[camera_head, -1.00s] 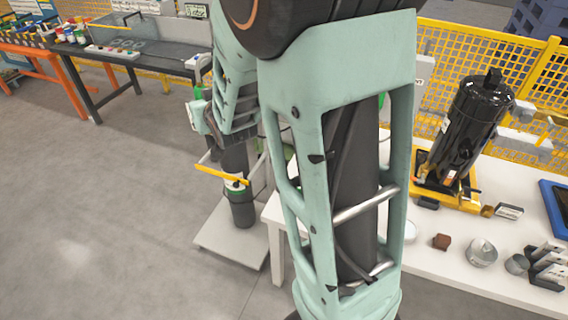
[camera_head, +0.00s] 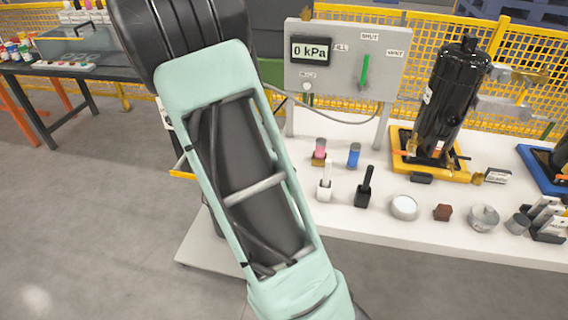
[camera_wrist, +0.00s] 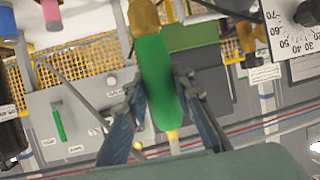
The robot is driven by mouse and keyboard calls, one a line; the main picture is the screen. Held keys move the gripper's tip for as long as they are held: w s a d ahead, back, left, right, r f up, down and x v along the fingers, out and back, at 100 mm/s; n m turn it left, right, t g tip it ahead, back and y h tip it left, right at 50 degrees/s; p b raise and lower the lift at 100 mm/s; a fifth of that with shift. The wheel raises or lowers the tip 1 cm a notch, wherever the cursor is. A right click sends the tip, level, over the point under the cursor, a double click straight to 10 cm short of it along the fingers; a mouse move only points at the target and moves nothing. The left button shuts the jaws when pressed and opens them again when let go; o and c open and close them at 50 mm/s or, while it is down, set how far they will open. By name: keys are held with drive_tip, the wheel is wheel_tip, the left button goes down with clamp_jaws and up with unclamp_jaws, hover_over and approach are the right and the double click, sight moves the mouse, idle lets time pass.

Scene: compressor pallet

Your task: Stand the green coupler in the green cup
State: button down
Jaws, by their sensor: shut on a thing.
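The green coupler (camera_wrist: 160,82) is a long rounded green piece with a brass-coloured end at the top of the wrist view. My gripper (camera_wrist: 159,88) is shut on it, with one dark finger on each side of its body. In the head view my arm covers the left middle, and my gripper and the green coupler are hidden there. I cannot make out a green cup in either view. A pink coupler (camera_head: 320,147) and a blue coupler (camera_head: 354,155) stand upright on the white table; the wrist view also shows the pink one (camera_wrist: 51,14) and the blue one (camera_wrist: 8,22).
A grey panel (camera_head: 345,75) with a 0 kPa display and green lever stands behind the couplers. White (camera_head: 325,185) and black (camera_head: 364,188) upright pieces stand in front. A black compressor (camera_head: 450,100) stands on a yellow base. The white table's (camera_head: 430,235) front edge is mostly clear.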

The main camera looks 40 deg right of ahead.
drive_tip(key=s+d+f+m+g+h+b, duration=0.3)
drive_tip(key=s+d+f, duration=0.3)
drive_tip(key=d+f, duration=0.4)
drive_tip(key=shift+s+d+m+g+b, duration=0.2)
drive_tip(key=shift+s+m+g+b, duration=0.2)
drive_tip(key=shift+m+g+b, duration=0.4)
wheel_tip(320, 180, down, 10)
drive_tip(key=b, duration=0.7)
drive_tip(key=shift+a+f+b, duration=0.1)
drive_tip(key=shift+f+b, duration=0.3)
drive_tip(key=shift+f, duration=0.15)
drive_tip(key=c, duration=1.6)
unclamp_jaws()
